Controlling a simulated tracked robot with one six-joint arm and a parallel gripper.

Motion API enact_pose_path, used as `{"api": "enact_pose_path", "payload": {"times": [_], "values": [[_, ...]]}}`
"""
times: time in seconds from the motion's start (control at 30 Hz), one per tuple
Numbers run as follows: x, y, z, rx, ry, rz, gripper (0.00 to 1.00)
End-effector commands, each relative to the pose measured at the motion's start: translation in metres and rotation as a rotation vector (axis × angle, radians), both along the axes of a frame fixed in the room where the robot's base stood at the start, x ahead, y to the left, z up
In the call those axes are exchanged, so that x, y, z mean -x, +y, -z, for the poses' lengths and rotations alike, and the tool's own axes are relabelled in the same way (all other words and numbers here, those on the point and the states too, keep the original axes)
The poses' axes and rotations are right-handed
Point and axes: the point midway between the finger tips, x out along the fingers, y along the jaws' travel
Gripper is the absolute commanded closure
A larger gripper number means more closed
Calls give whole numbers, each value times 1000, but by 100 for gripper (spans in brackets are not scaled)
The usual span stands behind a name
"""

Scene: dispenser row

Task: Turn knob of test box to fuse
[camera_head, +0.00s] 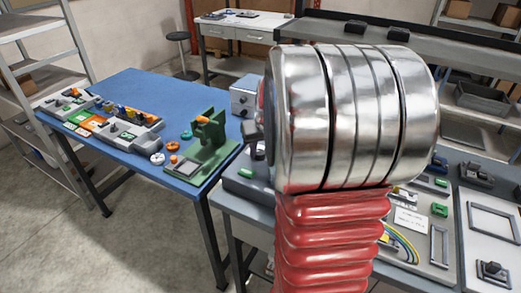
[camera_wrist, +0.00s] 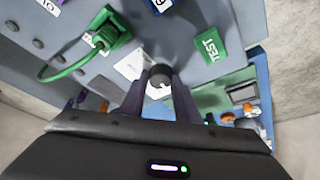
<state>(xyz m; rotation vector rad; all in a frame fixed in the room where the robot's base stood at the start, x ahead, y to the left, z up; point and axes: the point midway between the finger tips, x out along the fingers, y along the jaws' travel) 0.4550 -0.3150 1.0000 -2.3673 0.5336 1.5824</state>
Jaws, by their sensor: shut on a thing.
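The test box (camera_wrist: 225,20) fills the upper wrist view as a grey panel with a green TEST label (camera_wrist: 209,46). Its dark round knob (camera_wrist: 160,73) stands on the panel near a white paper label. My gripper (camera_wrist: 160,82) has its two dark fingers closed on either side of the knob, holding it between the tips. The knob's exact pointer setting is too small to read.
A green plug with a green cable (camera_wrist: 108,36) sits on the panel left of the knob. In the head view, a blue table (camera_head: 140,85) with fixtures stands at left, and a grey bench with a parts board (camera_head: 437,250) lies at right. Bare floor (camera_head: 150,240) shows at lower left.

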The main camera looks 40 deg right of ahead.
Motion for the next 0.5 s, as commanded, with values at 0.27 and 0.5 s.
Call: {"api": "enact_pose_path", "payload": {"times": [0.27, 0.5], "values": [[0, 1, 0, 0, 0, 22, 94], [-1, 2, 0, 0, -1, 90, 94]]}}
